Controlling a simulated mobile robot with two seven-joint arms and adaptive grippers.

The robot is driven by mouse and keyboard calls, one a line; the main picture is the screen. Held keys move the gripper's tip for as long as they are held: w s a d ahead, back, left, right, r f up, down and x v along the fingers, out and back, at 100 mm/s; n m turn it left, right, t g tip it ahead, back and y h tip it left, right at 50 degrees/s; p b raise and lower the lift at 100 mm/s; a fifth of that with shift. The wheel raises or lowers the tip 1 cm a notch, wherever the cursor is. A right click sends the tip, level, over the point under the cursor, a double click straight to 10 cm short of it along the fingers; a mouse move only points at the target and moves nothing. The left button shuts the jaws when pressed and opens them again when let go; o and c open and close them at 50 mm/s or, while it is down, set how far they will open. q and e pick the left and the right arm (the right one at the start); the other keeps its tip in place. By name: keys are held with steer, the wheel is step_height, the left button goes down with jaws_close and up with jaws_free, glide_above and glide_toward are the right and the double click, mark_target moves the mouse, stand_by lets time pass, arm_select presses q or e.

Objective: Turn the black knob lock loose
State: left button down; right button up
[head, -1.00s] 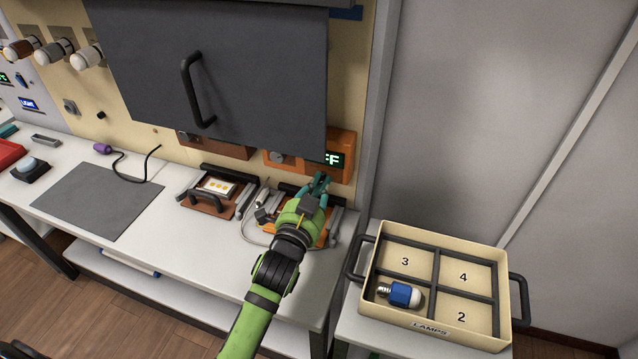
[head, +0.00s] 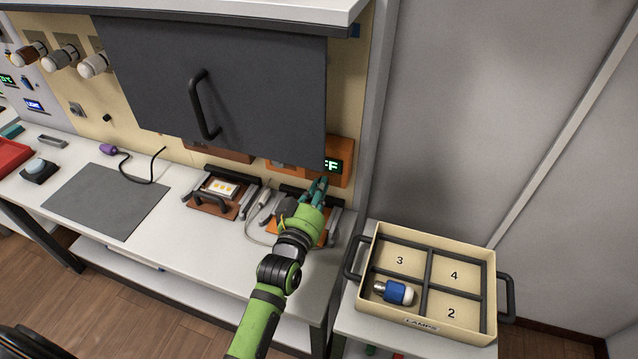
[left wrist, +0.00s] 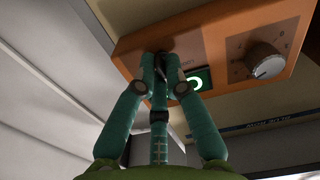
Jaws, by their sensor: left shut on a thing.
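My left gripper (head: 318,187) reaches up to the underside of the orange box (head: 342,150) at the right end of the wall panel. In the left wrist view the teal fingers (left wrist: 160,68) meet at a small dark knob (left wrist: 160,50) on the orange box (left wrist: 215,32). They are shut on it and hide most of it. Beside it the box carries a lit display (left wrist: 196,82) and a silver dial (left wrist: 265,60). The knob is hidden in the head view. My right gripper is out of view.
A large dark hinged panel (head: 240,90) with a handle hangs just above and left of the arm. A lamp tray (head: 420,325) with a blue-and-white lamp (head: 396,292) stands at the right.

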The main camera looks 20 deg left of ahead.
arm_select(q)
steer(key=shift+r+n+p, duration=0.15)
steer(key=shift+n+p, duration=1.15)
steer(key=shift+n, duration=3)
steer(key=c, duration=1.3)
jaws_free()
steer(key=s, duration=1.2)
steer(key=shift+a, duration=0.3)
